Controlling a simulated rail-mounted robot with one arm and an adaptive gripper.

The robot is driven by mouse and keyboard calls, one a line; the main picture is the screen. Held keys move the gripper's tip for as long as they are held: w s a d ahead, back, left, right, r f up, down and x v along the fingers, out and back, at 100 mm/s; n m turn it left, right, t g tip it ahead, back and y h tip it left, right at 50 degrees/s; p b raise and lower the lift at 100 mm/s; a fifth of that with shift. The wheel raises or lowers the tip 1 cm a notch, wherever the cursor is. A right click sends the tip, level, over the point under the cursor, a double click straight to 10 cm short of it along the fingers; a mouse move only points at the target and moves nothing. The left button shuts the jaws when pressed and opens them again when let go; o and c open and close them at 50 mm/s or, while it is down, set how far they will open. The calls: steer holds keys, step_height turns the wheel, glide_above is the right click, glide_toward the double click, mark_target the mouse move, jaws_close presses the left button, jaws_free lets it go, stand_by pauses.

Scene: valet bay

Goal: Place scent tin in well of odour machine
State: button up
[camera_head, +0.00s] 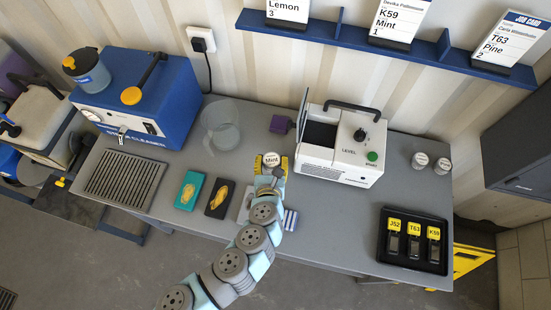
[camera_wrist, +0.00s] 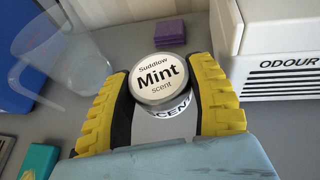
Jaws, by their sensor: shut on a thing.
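The scent tin (camera_head: 272,160) is a small round tin with a white lid. In the wrist view the tin (camera_wrist: 160,80) reads "Suddlow Mint scent" and stands upright between the yellow finger pads. My gripper (camera_head: 270,168) is shut on it, left of the odour machine. The gripper also shows in the wrist view (camera_wrist: 165,100). The odour machine (camera_head: 355,157) is a white box with a black handle, a knob and a green button. Its front also shows in the wrist view (camera_wrist: 285,82). A dark recess is at its left side; I cannot tell the well clearly.
A purple block (camera_head: 279,124) lies left of the machine. A clear container (camera_head: 220,127) and a blue steam cleaner (camera_head: 140,100) stand further left. Two more tins (camera_head: 420,160) stand right, behind a black key tray (camera_head: 413,241). Teal (camera_head: 190,190) and black (camera_head: 219,197) packets lie left of my arm.

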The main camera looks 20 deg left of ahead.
mark_target(275, 155)
steer(key=w+f, duration=0.1)
steer(key=f, duration=0.1)
steer(key=w+f, duration=0.2)
steer(key=w+f+b, duration=0.1)
steer(key=w+f, duration=0.1)
steer(key=shift+w+a, duration=0.2)
steer(key=shift+a, duration=0.1)
step_height(275, 155, down, 3)
steer(key=shift+w+a+r, duration=0.1)
steer(key=shift+r, duration=0.1)
steer(key=shift+f, duration=0.35)
steer(key=shift+f, duration=0.1)
steer(key=shift+f+b, duration=0.15)
steer(key=shift+b, duration=0.2)
steer(key=o, duration=0.9)
